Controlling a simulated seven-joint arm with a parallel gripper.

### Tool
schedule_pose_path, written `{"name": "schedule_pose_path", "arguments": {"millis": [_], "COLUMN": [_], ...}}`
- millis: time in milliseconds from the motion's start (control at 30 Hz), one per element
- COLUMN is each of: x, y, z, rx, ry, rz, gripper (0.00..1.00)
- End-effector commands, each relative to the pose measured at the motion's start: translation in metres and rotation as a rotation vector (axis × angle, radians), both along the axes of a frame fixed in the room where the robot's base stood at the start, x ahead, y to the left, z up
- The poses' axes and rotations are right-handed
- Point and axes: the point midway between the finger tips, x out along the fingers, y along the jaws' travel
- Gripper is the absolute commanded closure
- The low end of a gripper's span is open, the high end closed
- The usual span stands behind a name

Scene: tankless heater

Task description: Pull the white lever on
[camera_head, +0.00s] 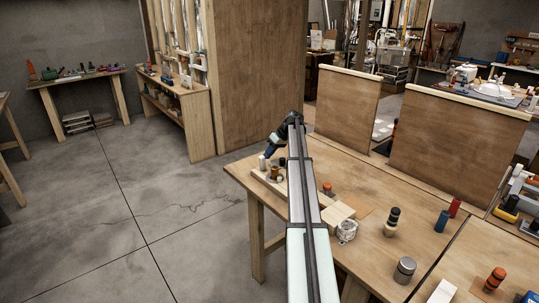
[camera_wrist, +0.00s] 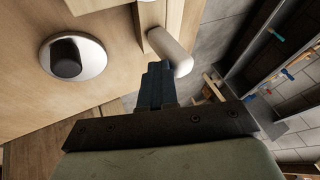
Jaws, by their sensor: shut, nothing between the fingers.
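The white lever (camera_wrist: 172,52) is a rounded white bar on a wooden block in the wrist view, just beyond my fingertips. In the head view a small white upright piece (camera_head: 262,162), apparently the same lever, shows at the far left corner of the workbench. My gripper (camera_wrist: 158,68) is shut and empty, its dark fingers together. The fingertips overlap the lever's near side in the wrist view; I cannot tell whether they touch it. In the head view my gripper (camera_head: 268,152) is small, dark and close above that piece.
A black knob on a round silver plate (camera_wrist: 89,49) sits left of the lever. The wooden workbench (camera_head: 375,237) holds orange-topped, blue and red cylinders, a metal canister (camera_head: 404,270) and wooden blocks (camera_head: 338,214). Wooden panels (camera_head: 345,105) stand behind; open floor lies left.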

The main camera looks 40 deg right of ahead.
Motion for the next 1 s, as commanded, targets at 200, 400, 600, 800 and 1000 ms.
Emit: {"name": "schedule_pose_path", "arguments": {"millis": [200, 400, 600, 800, 1000], "x": [0.000, -0.001, -0.002, -0.002, -0.001], "y": [0.004, 0.010, 0.020, 0.033, 0.039], "z": [0.001, 0.003, 0.004, 0.005, 0.005], "rx": [-0.033, -0.091, -0.205, -0.352, -0.450], "ry": [-0.001, -0.001, -0.001, -0.001, 0.000], "rz": [0.002, 0.003, 0.003, 0.003, 0.002], "gripper": [1.00, 1.00, 1.00, 1.00, 1.00]}}
